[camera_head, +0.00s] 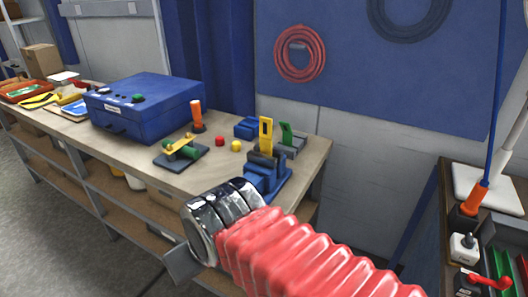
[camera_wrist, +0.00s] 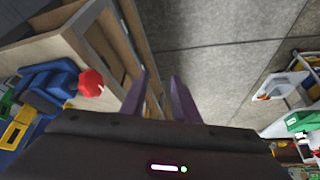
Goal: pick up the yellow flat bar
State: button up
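A yellow flat bar (camera_head: 265,134) with a dark slot stands upright at a blue vise (camera_head: 268,178) on the workbench; its lower end is hidden by the vise. In the wrist view, the blue vise (camera_wrist: 42,84) with a red knob is at the left, and a yellow piece (camera_wrist: 16,132), likely the bar, lies near the left edge, partly cut off. My gripper (camera_wrist: 159,78) has its two fingers apart with nothing between them. It points past the bench edge toward the floor. In the head view, only a grey part of it shows, in front of the bench.
A workbench (camera_head: 315,153) carries a blue box (camera_head: 147,107), an orange-topped tool (camera_head: 197,116), a dark plate with green and yellow parts (camera_head: 181,153), red and yellow knobs, and a green piece in a grey holder (camera_head: 290,140). A second bench stands right. Floor space lies in front.

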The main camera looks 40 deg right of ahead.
jog(key=m, duration=0.1)
jog(key=m+t+y, duration=0.4)
jog(key=m+t, duration=0.3)
jog(key=m, duration=2.4)
send_near(266, 145)
jog(key=d+v, duration=0.1)
jog(key=v, duration=0.3)
jog(key=shift+w+a+y, duration=0.2)
jog(key=shift+w+y, duration=0.1)
jog(key=x, duration=0.8)
jog(key=shift+w, duration=0.3)
jog(key=shift+a+f, duration=0.1)
